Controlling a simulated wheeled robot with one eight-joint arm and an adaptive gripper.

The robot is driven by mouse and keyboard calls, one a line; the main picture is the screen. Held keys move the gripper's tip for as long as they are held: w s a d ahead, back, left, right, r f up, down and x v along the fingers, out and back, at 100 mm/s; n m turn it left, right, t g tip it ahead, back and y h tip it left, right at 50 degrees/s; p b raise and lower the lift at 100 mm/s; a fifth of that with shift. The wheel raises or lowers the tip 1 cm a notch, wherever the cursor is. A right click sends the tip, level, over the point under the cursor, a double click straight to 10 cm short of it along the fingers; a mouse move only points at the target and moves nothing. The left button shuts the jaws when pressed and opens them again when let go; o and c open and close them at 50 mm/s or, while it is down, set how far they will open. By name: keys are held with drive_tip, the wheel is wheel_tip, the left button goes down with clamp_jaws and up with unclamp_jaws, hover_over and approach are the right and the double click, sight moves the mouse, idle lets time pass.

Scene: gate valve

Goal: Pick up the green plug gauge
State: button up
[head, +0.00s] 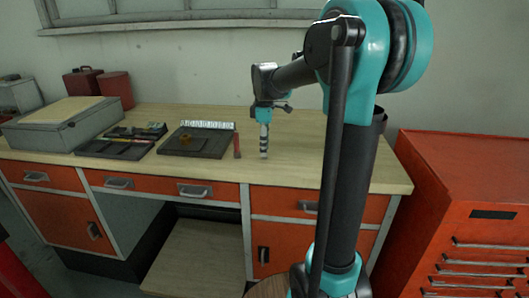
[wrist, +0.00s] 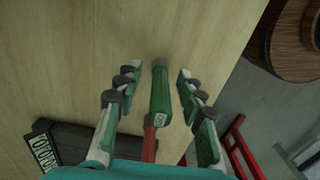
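The green plug gauge (wrist: 160,97) shows in the wrist view between the two fingers of my gripper (wrist: 154,92), with a visible gap on each side. Its far end is dark, and the light wooden tabletop lies behind it. My gripper is open and straddles the gauge without visible contact. In the head view my gripper (head: 264,142) points down over the bench top, right of the dark tray. I cannot make out the gauge in the head view; the fingers may hide it.
A red object (head: 237,146) stands just left of my gripper on the workbench (head: 215,113). Further left are a dark tray (head: 206,149), a tool tray (head: 100,149) and a grey case (head: 62,130). A red tool cabinet (head: 470,170) stands right. The bench's right part looks clear.

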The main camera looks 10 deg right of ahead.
clamp_jaws()
drive_tip(key=shift+r, duration=0.1)
